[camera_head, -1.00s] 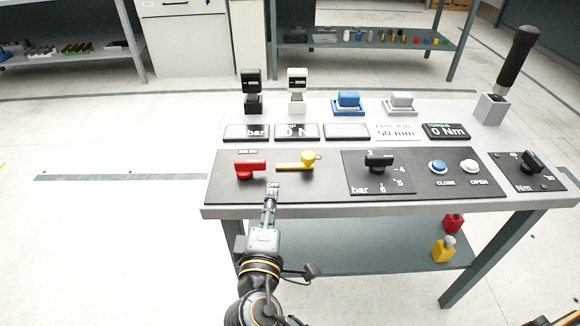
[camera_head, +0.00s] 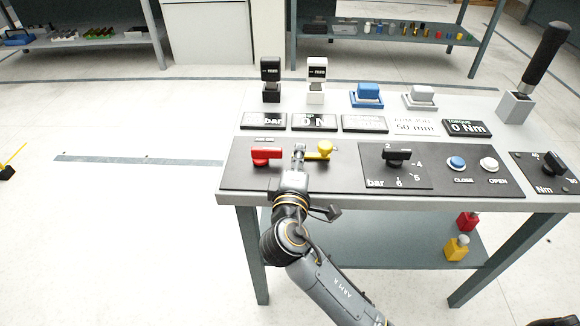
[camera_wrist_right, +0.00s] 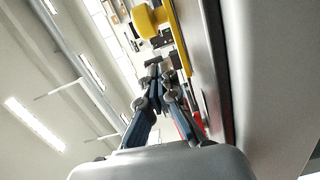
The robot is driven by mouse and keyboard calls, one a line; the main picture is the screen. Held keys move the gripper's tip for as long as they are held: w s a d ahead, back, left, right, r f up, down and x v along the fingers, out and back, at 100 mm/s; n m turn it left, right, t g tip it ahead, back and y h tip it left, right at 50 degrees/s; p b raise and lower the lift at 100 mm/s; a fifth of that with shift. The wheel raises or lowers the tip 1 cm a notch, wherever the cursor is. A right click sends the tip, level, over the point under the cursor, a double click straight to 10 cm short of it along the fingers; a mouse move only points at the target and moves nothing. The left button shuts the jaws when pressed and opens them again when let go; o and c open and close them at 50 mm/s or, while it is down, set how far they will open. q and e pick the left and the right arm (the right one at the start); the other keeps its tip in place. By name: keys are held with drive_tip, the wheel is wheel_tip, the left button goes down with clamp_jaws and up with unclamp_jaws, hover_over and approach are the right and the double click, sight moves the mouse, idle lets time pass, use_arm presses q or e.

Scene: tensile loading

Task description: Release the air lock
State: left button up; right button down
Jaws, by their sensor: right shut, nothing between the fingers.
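The red lever handle (camera_head: 266,154) and the yellow lever handle (camera_head: 322,151) are on the dark left panel of the control bench. Neither carries a readable air lock label. My right gripper (camera_head: 299,150) is over the panel between them, shut and empty, its tip beside the yellow lever and partly hiding its left arm. I cannot tell whether it touches the lever. In the right wrist view, the gripper (camera_wrist_right: 161,82) has its fingers together. The yellow lever (camera_wrist_right: 150,20) is ahead of them, and a red part (camera_wrist_right: 200,117) shows at their right. My left gripper is not in view.
The black pressure knob (camera_head: 397,155) and the blue CLOSE (camera_head: 456,162) and white OPEN (camera_head: 489,164) buttons are to the right. A row of displays (camera_head: 364,123) stands behind the levers. A tall black-handled lever (camera_head: 546,57) rises at the far right.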

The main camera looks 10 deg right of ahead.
sight(328, 151)
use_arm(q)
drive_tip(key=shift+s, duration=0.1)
use_arm(e)
drive_tip(key=shift+s+d, duration=0.25)
drive_tip(key=shift+d, duration=1)
drive_tip(key=shift+d, duration=0.15)
drive_tip(key=shift+s+d+p, duration=0.2)
drive_tip(key=shift+d+p, duration=0.1)
drive_tip(key=shift+d, duration=0.35)
drive_tip(key=shift+s+d+p, duration=0.2)
drive_tip(key=shift+d+p, duration=0.1)
drive_tip(key=shift+d, duration=0.3)
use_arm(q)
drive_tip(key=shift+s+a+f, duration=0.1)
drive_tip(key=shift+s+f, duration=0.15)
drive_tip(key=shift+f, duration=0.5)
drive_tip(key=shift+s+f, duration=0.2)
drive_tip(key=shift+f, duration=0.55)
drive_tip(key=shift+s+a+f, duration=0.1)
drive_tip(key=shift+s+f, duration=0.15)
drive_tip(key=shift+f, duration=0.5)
use_arm(e)
drive_tip(key=shift+s+d, duration=0.1)
drive_tip(key=shift+d, duration=0.2)
